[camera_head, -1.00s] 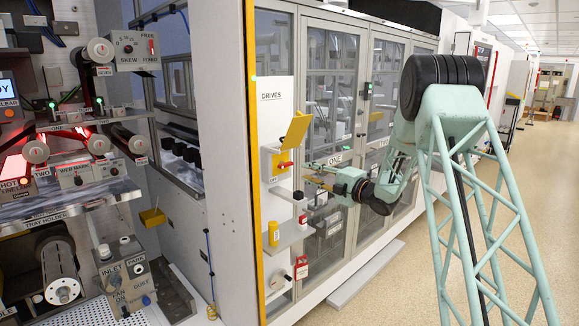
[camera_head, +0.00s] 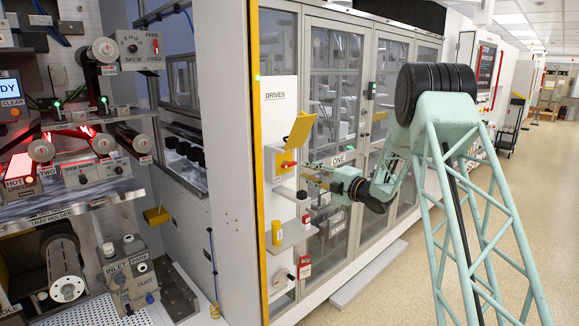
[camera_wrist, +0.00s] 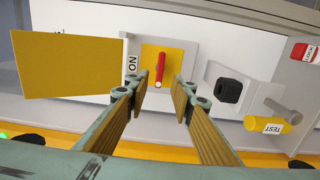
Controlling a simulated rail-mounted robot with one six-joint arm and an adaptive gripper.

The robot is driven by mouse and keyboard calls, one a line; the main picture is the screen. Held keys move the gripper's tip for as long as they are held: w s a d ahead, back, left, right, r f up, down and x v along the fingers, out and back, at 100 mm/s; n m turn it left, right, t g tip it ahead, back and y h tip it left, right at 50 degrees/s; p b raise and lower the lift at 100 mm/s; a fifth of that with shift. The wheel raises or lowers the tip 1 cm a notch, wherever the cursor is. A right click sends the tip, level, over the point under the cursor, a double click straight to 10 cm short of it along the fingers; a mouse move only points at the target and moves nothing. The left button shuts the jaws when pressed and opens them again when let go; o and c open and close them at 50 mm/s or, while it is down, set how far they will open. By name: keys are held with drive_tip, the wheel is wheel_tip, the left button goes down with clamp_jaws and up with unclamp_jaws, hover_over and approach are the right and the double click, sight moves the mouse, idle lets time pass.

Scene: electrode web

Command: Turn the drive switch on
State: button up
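The drive switch (camera_head: 289,164) is a red lever on a yellow plate, on the white panel marked DRIVES. In the wrist view the red lever (camera_wrist: 160,68) points along the line between my fingers, across from the ON label (camera_wrist: 131,64) at its left. A yellow flap (camera_head: 300,128) stands raised above the switch; it also shows in the wrist view (camera_wrist: 70,66). My gripper (camera_wrist: 160,92) is open and empty, with its fingertips on either side of the lever's line. In the head view my gripper (camera_head: 308,170) is just right of the switch, seemingly short of touching.
Below the switch in the head view are a small shelf (camera_head: 295,236), a yellow TEST cylinder (camera_head: 277,232) and a red tag (camera_head: 304,267). A dark block (camera_wrist: 229,90) juts out right of the switch in the wrist view. Glass cabinet doors (camera_head: 333,80) stand behind my arm.

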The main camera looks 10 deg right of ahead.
sight(291, 165)
drive_tip(key=x, duration=1)
drive_tip(key=shift+w+a+p, duration=0.2)
drive_tip(key=shift+w+p, duration=0.1)
drive_tip(key=shift+w, duration=0.05)
drive_tip(key=shift+c, duration=0.4)
drive_tip(key=c, duration=0.6)
